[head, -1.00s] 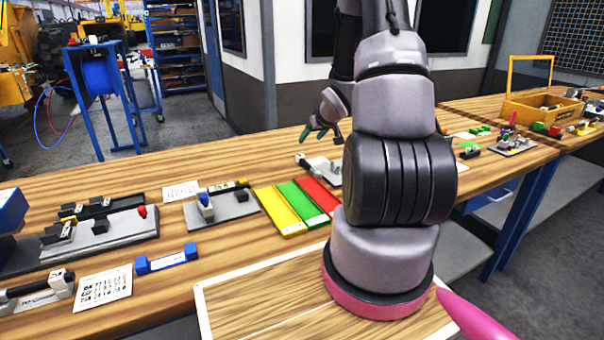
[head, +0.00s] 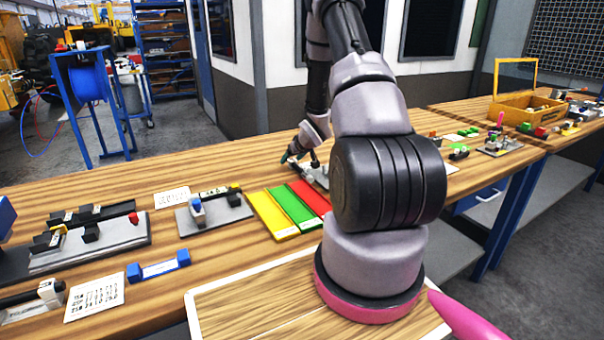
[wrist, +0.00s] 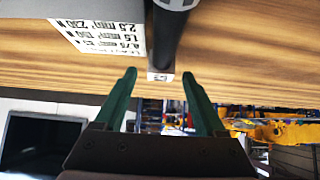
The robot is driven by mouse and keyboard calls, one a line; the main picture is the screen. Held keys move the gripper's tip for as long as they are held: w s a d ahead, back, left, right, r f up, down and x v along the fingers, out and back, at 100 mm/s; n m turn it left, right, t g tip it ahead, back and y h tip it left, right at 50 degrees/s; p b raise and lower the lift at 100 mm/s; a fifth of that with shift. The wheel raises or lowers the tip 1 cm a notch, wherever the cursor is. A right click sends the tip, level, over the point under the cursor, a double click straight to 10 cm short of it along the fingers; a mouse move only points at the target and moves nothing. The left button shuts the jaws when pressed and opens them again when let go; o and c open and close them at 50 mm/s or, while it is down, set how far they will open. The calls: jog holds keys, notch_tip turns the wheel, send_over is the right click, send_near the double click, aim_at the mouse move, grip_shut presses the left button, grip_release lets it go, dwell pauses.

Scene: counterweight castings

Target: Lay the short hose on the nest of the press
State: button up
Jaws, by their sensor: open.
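My gripper (head: 300,158) is over the back of the bench, by a small grey fixture (head: 317,176) that my arm partly hides. In the wrist view its two green fingers (wrist: 159,100) are apart with nothing held between them. A dark rod-like part (wrist: 168,40) with a pale square end lies just beyond the fingertips, in line with the gap. I cannot tell whether the dark part is the short hose or part of a fixture. I cannot tell which fixture is the press; its nest is not distinguishable.
Yellow, green and red trays (head: 290,208) lie mid-bench. Left of them are a grey plate with a blue knob (head: 212,215), a longer fixture with a red knob (head: 100,240) and a blue-ended block (head: 158,266). A yellow open box (head: 527,108) stands far right.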

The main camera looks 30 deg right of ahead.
grip_shut()
notch_tip(320, 180, up, 9)
jog(key=shift+f, duration=0.1)
jog(key=s+a, duration=0.3)
jog(key=a, duration=0.4)
jog(key=s+a, duration=0.3)
jog(key=a, duration=0.4)
jog(key=s+f, duration=0.1)
jog(key=s, duration=0.1)
jog(key=s+f, duration=0.3)
jog(key=f, duration=0.1)
jog(key=shift+s+a+f, duration=0.25)
jog(key=shift+s+a, duration=0.05)
jog(key=shift+s, duration=0.1)
